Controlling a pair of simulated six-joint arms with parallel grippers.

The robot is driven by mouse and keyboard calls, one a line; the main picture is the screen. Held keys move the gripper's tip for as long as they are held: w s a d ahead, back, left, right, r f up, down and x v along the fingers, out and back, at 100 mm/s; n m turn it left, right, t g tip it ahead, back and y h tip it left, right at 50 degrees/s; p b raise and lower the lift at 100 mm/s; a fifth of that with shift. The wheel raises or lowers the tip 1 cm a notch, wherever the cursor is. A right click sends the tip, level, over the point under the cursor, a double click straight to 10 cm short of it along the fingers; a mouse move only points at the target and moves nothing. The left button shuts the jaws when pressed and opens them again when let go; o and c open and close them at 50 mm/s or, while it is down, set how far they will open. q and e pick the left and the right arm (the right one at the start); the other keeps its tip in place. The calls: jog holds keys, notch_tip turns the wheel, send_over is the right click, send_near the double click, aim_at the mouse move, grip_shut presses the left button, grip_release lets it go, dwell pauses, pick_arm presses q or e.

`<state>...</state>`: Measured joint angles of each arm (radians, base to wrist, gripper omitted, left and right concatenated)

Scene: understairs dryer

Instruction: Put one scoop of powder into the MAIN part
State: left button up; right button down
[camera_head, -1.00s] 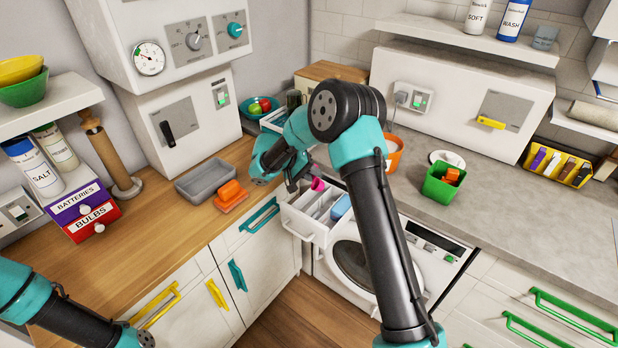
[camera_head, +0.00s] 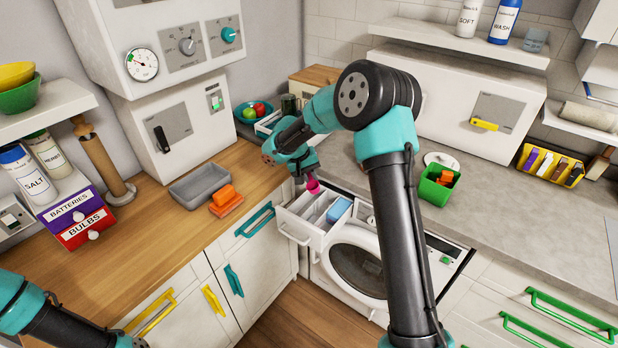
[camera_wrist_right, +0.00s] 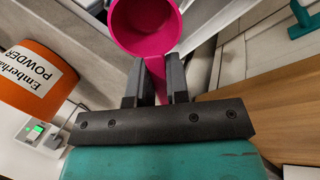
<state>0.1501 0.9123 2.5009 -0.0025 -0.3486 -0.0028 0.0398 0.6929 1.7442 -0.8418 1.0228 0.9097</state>
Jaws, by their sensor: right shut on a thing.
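My right gripper (camera_wrist_right: 158,84) is shut on the handle of a pink scoop (camera_wrist_right: 145,22). The scoop's bowl opens toward the wrist camera; its visible inside is pink and I see no powder there. In the head view, the scoop (camera_head: 313,186) is just above the back left part of the open white detergent drawer (camera_head: 299,226). The drawer has several compartments, with a blue piece (camera_head: 338,210) in the right one; labels are not readable. The orange powder tub (camera_wrist_right: 35,78) shows at left in the wrist view. My left gripper is out of view.
The white washing machine (camera_head: 400,262) stands under the grey counter. A green box (camera_head: 436,192) with an orange item stands on the counter. A grey tray (camera_head: 198,186) and orange sponge-like pieces (camera_head: 226,204) lie on the wooden top. My right arm hides part of the counter.

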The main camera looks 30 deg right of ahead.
jog(key=shift+s+d+r+t+y, duration=0.1)
jog(key=shift+r+t+y, duration=0.25)
jog(key=shift+r+y, duration=0.5)
jog(key=shift+d+r+t+y, duration=0.1)
jog(key=shift+r+t+y, duration=0.3)
jog(key=shift+y, duration=0.75)
jog(key=s+a, duration=0.4)
jog(key=a, duration=1.3)
jog(key=shift+r+n, duration=0.3)
jog(key=shift+r, duration=0.15)
